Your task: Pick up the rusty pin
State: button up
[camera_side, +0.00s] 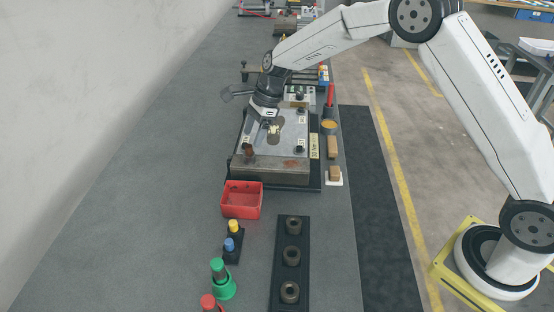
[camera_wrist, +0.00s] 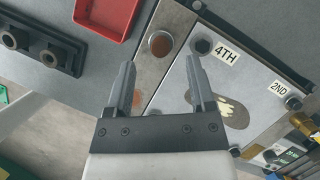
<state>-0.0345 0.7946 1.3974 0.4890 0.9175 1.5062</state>
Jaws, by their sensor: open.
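The rusty pin (camera_side: 248,149) is a short brown post at the near left corner of the metal plate fixture (camera_side: 270,170) in the side view. In the wrist view I see the round brown top of the rusty pin (camera_wrist: 160,45) on the metal strip, just beyond and between my fingertips. My gripper (camera_side: 261,127) hangs above the plate. In the wrist view my gripper (camera_wrist: 161,72) has its two fingers spread apart with nothing between them. It looks apart from the pin; the exact height gap is hard to tell.
Dark bolts stand at the plate's other corners, one beside the "4TH" label (camera_wrist: 226,55). A red bin (camera_side: 242,199) sits in front of the fixture. A black rack with several dark rings (camera_side: 291,254) and coloured pegs are nearer. The left bench is clear.

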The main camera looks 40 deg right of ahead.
aim_at(249, 145)
jog(key=shift+x, duration=1.85)
grip_shut()
